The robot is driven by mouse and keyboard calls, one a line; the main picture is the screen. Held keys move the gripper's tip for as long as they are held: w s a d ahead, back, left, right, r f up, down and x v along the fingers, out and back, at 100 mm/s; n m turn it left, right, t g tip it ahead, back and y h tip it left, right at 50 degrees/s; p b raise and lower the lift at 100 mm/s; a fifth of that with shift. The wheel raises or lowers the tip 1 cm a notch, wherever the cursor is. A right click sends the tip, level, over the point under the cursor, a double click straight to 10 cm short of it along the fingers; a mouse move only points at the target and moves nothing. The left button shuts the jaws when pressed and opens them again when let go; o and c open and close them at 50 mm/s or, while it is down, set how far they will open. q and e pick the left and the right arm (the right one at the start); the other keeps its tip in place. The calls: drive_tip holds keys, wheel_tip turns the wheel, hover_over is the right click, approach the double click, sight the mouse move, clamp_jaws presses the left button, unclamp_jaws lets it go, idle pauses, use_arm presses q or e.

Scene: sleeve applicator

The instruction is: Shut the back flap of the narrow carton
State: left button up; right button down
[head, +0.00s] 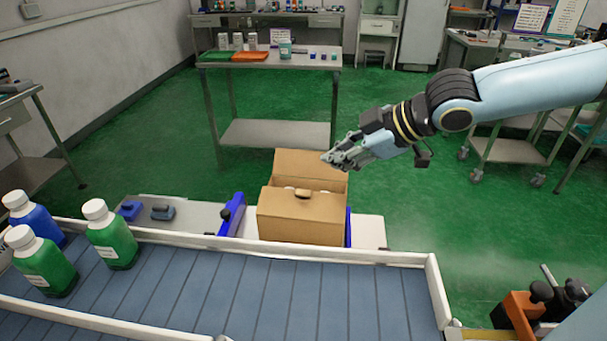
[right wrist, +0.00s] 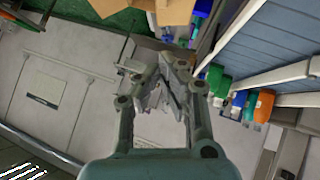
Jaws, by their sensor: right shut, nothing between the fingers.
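The narrow carton (head: 300,217) is brown cardboard and stands in the middle of the head view, just beyond the conveyor. Its back flap (head: 312,165) stands raised at the far side, leaning back. The inside behind the front panel shows only a little, with a small tan piece at the front panel's top edge. My right gripper (head: 342,155) is shut and empty, by the upper right end of the back flap; I cannot tell whether it touches. In the right wrist view its fingers (right wrist: 172,82) are together, and brown cardboard (right wrist: 145,10) shows at the top edge. My left gripper is out of view.
Blue side guides (head: 231,213) flank the carton. The conveyor (head: 240,293) with white rails (head: 290,251) runs along the front. Green bottles (head: 110,236) and a blue one stand at left. A grey side table (head: 270,60) stands behind, with open green floor between.

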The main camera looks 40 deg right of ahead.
drive_tip(key=b, duration=0.7)
hover_over(305, 196)
drive_tip(key=s, duration=0.2)
wheel_tip(305, 196, down, 6)
drive_tip(key=r, duration=0.1)
drive_tip(key=f, duration=0.1)
drive_tip(key=w+f, duration=0.2)
drive_tip(key=f, duration=0.1)
drive_tip(key=shift+a+f+b, duration=0.1)
drive_tip(key=shift+b, duration=0.25)
drive_tip(key=shift+f, duration=0.45)
drive_tip(key=d+f+b, duration=0.1)
drive_tip(key=w+d+f+b, duration=0.1)
drive_tip(key=b, duration=0.1)
drive_tip(key=shift+w+d, duration=0.15)
drive_tip(key=shift+w, duration=0.1)
